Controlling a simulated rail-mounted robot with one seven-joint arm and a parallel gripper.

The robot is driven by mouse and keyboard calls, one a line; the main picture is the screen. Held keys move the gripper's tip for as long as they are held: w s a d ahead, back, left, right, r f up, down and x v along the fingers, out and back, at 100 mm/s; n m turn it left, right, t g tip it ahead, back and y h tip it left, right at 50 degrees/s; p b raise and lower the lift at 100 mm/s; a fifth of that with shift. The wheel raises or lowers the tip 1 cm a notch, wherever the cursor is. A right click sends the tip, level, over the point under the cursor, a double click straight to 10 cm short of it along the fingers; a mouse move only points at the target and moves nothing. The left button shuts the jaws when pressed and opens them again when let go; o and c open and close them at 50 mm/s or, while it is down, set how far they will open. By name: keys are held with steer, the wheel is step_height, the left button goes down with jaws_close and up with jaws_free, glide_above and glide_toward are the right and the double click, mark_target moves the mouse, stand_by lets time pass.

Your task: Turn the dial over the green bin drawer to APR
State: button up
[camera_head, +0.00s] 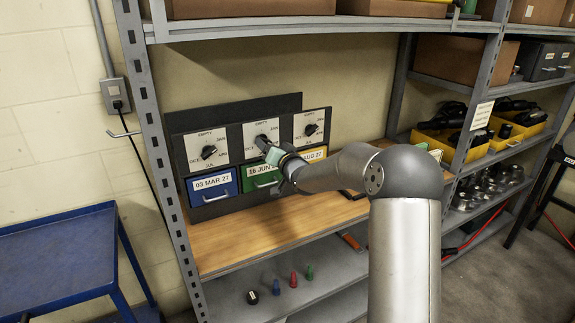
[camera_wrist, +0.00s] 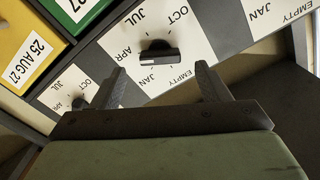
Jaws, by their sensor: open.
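In the wrist view the plate appears turned over, with the dial's bar lying roughly sideways; I cannot tell which end is the pointer. My gripper (camera_wrist: 160,72) is open, with one finger on each side of the dial in the picture. I see no finger contact. In the head view my gripper (camera_head: 268,146) partly covers this dial and its plate.
A dial (camera_head: 208,152) is over the blue drawer (camera_head: 213,187) at left, and another (camera_head: 311,129) is over the yellow drawer (camera_head: 314,155) at right. The wooden shelf (camera_head: 240,237) below is mostly clear. Several small coloured pieces stand on the lower shelf.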

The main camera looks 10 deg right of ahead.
steer(key=b+v, duration=0.1)
steer(key=v, duration=1.2)
steer(key=shift+s, duration=0.2)
steer(key=s+a+f+n+g+h+p, duration=0.1)
steer(key=s+f+g, duration=0.2)
steer(key=s, duration=1)
steer(key=s+a+f+n+g+h+p, duration=0.1)
steer(key=s+a+f+g, duration=0.1)
steer(key=s+g, duration=0.6)
steer(key=s+a+f+n+g+h+p, duration=0.1)
steer(key=s+f+g, duration=0.3)
steer(key=s, duration=1.4)
steer(key=shift+s+a+n+g+h, duration=0.3)
steer(key=shift+a+g+h, duration=0.4)
steer(key=shift+g, duration=0.3)
steer(key=shift+f, duration=0.15)
